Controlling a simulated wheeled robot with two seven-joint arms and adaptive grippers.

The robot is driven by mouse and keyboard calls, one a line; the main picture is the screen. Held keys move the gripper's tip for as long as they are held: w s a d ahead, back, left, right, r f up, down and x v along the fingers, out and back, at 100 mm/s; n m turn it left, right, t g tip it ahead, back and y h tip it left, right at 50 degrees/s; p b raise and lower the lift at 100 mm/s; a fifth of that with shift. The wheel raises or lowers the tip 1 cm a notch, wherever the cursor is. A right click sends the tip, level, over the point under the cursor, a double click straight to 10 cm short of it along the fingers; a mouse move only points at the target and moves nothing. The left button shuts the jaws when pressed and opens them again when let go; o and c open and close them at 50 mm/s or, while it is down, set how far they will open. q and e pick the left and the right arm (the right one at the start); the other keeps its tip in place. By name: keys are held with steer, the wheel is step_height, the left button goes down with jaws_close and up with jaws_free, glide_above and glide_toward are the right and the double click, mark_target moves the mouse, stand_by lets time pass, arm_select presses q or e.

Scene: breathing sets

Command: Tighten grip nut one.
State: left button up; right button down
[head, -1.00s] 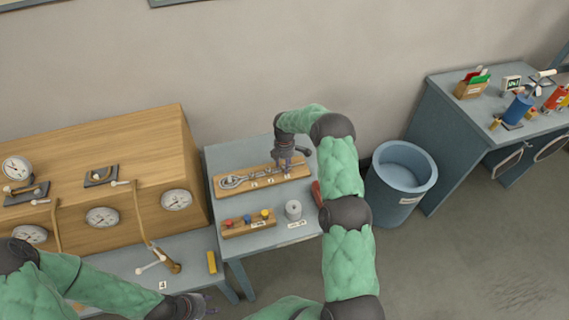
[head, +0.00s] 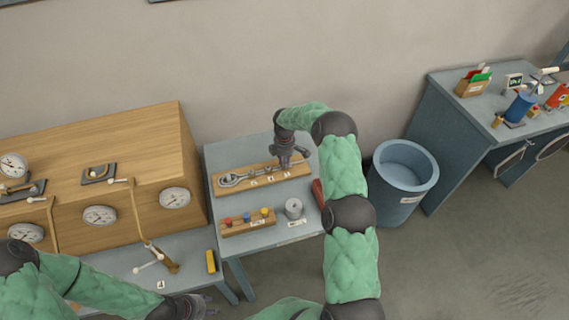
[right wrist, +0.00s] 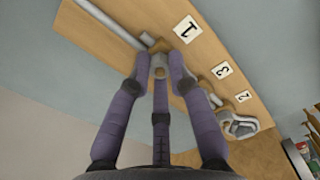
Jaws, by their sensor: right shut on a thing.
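A wooden board (head: 222,190) on the small grey table holds a row of grey metal fittings, with number cards along its front edge. In the right wrist view the card 1 (right wrist: 187,29) lies beside a small grey nut (right wrist: 159,72). My right gripper (right wrist: 160,62) points down at the board with its purple fingers closed around this nut; the fingers hide part of it. In the head view the right gripper (head: 285,166) is at the board's right part. My left gripper (head: 208,304) is low at the left, away from the board; its finger opening is unclear.
A small rack with coloured knobs (head: 247,224) and a grey cylinder (head: 294,208) stand in front of the board. A red object (head: 318,192) lies at the table's right edge. A blue bin (head: 402,190) stands right of the table. A wooden gauge cabinet (head: 130,140) stands left.

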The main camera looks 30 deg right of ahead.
steer(key=m+b, duration=0.2)
steer(key=m, duration=0.1)
steer(key=shift+f+m, duration=0.15)
steer(key=shift+m, duration=0.15)
steer(key=m+b, duration=0.2)
steer(key=m, duration=0.2)
steer(key=shift+m, duration=0.3)
steer(key=m+b, duration=0.1)
steer(key=m, duration=0.3)
steer(key=m+b, duration=0.1)
steer(key=m, duration=0.4)
steer(key=m+b, duration=0.1)
steer(key=m, duration=0.3)
steer(key=shift+m, duration=0.3)
steer(key=m+b, duration=0.1)
steer(key=m, duration=0.9)
steer(key=shift+m+b, duration=0.3)
steer(key=shift+m, duration=2.4)
